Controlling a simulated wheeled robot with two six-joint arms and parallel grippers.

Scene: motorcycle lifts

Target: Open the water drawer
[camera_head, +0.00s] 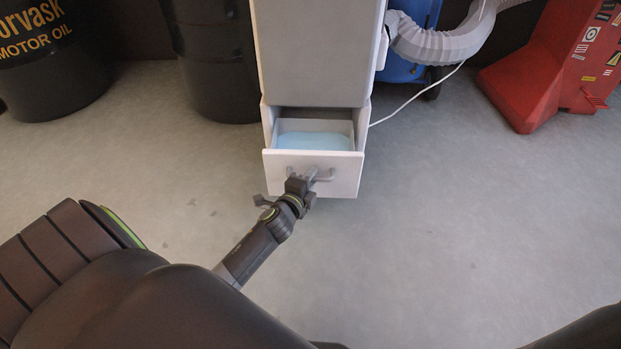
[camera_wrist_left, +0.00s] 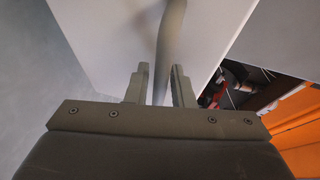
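The water drawer (camera_head: 344,184) is a white drawer at the bottom of a tall white and grey unit. It is pulled out, and light blue water (camera_head: 313,141) shows inside it. Its grey handle (camera_head: 325,175) sits on the drawer front. My left gripper (camera_head: 305,178) is at the left part of this handle. In the left wrist view, the handle (camera_wrist_left: 170,35) runs between the two fingers of my left gripper (camera_wrist_left: 159,85), which look closed around it. My right gripper is not in view.
The unit's grey body (camera_head: 313,55) rises above the drawer. Dark barrels (camera_head: 218,60) stand behind left. A pale ribbed hose (camera_head: 440,45) and a white cable (camera_head: 420,96) are to the right, with a red stand (camera_head: 540,80) farther right. The floor (camera_head: 450,220) in front is clear.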

